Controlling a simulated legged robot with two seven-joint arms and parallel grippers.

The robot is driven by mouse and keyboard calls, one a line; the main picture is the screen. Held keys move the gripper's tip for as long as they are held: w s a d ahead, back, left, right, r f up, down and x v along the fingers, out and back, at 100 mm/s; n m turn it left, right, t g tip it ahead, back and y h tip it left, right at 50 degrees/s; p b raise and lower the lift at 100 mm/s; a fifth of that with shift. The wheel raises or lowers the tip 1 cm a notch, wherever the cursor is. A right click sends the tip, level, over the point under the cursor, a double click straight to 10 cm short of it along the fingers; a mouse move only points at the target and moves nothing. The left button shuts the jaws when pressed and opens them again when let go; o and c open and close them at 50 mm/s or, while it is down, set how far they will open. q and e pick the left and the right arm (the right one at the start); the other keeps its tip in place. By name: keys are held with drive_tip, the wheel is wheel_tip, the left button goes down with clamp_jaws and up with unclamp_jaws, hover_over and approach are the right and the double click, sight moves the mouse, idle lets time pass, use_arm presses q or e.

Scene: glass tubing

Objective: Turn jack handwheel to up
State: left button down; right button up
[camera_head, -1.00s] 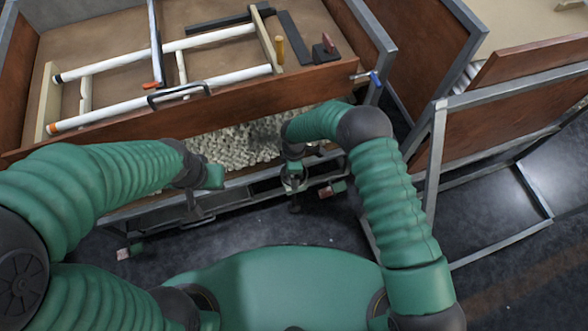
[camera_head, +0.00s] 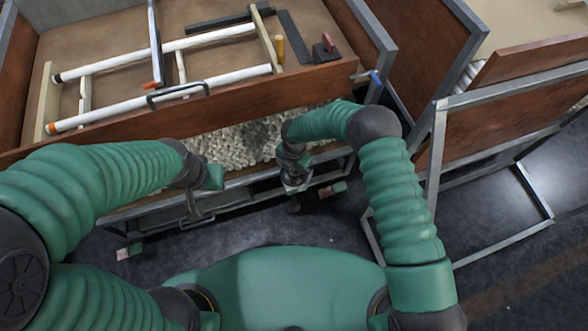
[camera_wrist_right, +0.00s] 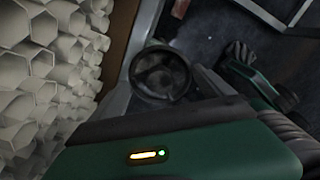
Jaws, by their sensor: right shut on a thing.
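The jack handwheel (camera_wrist_right: 160,75) is a dark round ring with spokes in the right wrist view, beside a grey metal frame bar. My right gripper (camera_head: 295,184) reaches down at the cart's front edge in the head view and is shut on the handwheel. In the head view the wheel is mostly hidden by the gripper. My left gripper (camera_head: 200,212) hangs at the cart's front left of the right one; its fingers are too dark and small to read.
A wooden tray (camera_head: 230,102) holds a frame with white tubes (camera_head: 160,58). Below it lies a bed of many pale hexagonal glass tubes (camera_head: 235,145). A steel-framed wooden cart (camera_head: 490,125) stands at the right. Dark floor is open in front.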

sight(294, 171)
drive_tip(key=shift+w+a+r+n, duration=0.1)
drive_tip(key=shift+w+r+n, duration=0.1)
drive_tip(key=shift+n, duration=0.4)
drive_tip(key=o, duration=1.1)
drive_tip(key=shift+f, duration=0.15)
drive_tip(key=shift+s, duration=0.1)
wheel_tip(294, 171, up, 8)
drive_tip(key=shift+f+p, duration=0.25)
drive_tip(key=shift+p, duration=0.95)
